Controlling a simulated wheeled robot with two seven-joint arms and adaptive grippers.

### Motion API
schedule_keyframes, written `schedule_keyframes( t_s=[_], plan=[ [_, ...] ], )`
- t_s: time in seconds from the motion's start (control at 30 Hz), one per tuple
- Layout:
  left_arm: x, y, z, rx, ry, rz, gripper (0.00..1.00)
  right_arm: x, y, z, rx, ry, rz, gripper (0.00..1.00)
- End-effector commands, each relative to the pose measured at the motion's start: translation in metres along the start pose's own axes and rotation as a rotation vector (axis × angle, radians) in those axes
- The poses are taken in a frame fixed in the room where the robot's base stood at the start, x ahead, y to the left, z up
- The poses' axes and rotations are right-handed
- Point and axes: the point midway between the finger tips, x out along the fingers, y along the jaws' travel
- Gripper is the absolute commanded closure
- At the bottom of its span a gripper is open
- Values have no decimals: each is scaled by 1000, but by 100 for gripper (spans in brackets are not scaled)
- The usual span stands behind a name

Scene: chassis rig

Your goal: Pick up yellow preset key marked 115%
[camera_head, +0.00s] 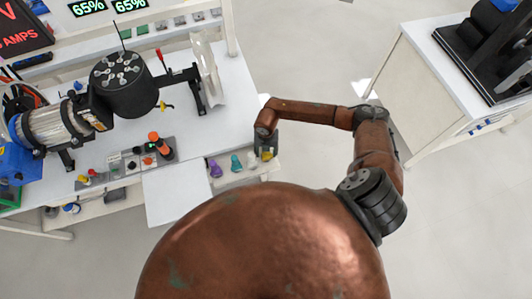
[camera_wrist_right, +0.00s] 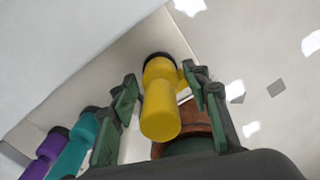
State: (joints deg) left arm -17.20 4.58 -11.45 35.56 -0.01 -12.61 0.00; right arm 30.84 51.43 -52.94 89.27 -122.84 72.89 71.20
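The yellow key (camera_wrist_right: 161,100) stands at the right end of a row of keys on a light ledge. My right gripper (camera_wrist_right: 162,95) has its two green fingers on either side of it. A gap shows between the left finger and the key; the right finger is very close, and I cannot tell whether it touches. In the head view the yellow key (camera_head: 267,156) is a small patch beneath my right gripper (camera_head: 265,148). No 115% marking is readable. My left gripper is not in view.
A purple key (camera_head: 215,168), a teal key (camera_head: 236,163) and a white key (camera_head: 252,161) stand left of the yellow one. A side table (camera_head: 425,90) stands right; the floor between is clear.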

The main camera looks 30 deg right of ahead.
Motion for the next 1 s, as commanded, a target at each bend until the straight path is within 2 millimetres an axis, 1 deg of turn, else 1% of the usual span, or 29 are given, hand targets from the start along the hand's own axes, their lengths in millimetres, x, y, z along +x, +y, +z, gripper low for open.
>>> schedule_keyframes(
  t_s=[0.03, 0.07, 0.6, 0.87, 1.0],
  plan=[
    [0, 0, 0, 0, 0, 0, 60, 0, 0, 0, 0, 0, 0, 62],
    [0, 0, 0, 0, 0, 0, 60, 0, 0, 0, 0, 0, 0, 64],
    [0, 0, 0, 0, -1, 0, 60, 0, 0, 0, 1, 0, 0, 100],
    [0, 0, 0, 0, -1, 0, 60, -2, 0, 0, 1, 0, 1, 100],
    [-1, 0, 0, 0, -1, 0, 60, -9, 0, 1, 1, -2, 1, 100]
  ],
)
